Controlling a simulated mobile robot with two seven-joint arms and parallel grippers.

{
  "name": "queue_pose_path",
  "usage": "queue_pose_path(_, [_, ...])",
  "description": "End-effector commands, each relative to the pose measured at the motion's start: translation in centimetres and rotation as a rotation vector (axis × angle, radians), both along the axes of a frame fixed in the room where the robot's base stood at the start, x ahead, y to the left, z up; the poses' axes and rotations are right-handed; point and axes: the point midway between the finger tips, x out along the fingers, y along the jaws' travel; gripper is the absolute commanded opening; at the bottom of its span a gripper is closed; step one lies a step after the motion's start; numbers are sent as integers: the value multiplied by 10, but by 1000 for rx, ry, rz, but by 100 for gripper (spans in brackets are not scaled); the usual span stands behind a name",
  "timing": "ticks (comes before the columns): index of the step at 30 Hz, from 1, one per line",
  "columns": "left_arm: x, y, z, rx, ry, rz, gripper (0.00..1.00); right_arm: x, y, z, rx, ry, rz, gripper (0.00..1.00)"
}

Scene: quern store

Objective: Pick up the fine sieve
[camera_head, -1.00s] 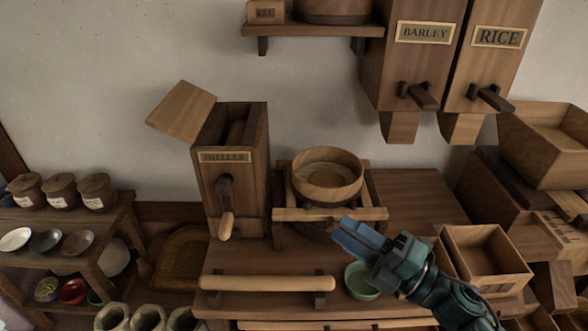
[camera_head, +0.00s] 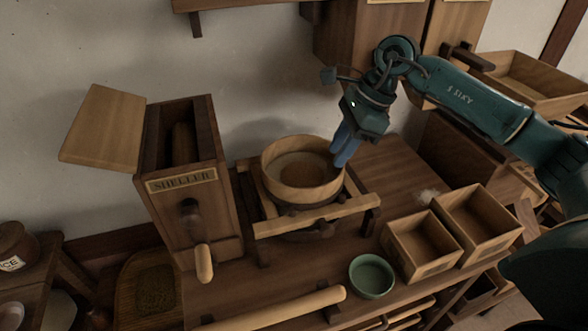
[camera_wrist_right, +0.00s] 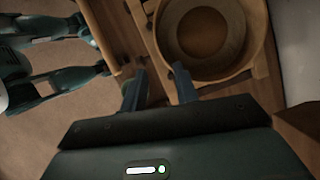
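A round, wooden-rimmed vessel (camera_head: 283,184), which I take for the fine sieve, sits level on a wooden frame stand (camera_head: 275,227) on the bench. It also shows in the right wrist view (camera_wrist_right: 262,25), with a paler ring and darker disc inside. My right gripper (camera_head: 340,160) points down at its right rim, and its fingers cover part of that rim. In the right wrist view the two blue fingers (camera_wrist_right: 160,88) are apart with nothing held between them. One finger overlaps the rim's edge; I cannot tell whether it touches. My left gripper is not recognisable in either view.
A wooden sheller (camera_head: 185,205) stands left of the stand. A green bowl (camera_head: 371,277) and two open wooden boxes (camera_head: 420,268) (camera_head: 489,209) are front right. Grain bins (camera_head: 350,50) hang on the wall behind my right arm.

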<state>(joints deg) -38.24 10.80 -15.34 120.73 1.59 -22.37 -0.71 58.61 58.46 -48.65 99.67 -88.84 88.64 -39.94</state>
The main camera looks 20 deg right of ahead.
Motion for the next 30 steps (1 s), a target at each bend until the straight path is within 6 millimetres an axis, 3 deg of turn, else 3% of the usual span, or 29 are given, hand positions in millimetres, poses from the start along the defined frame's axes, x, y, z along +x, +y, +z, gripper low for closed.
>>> queue_pose_path(12, [0,3,4,-4,13,24,26,6,26,-61,-5,2,3,30])
queue_pose_path(20, [-2,7,2,6,30,28,26,7,35,-78,-3,3,3,30])
queue_pose_path(30, [-3,11,4,17,44,35,26,10,54,-116,-4,2,0,30])
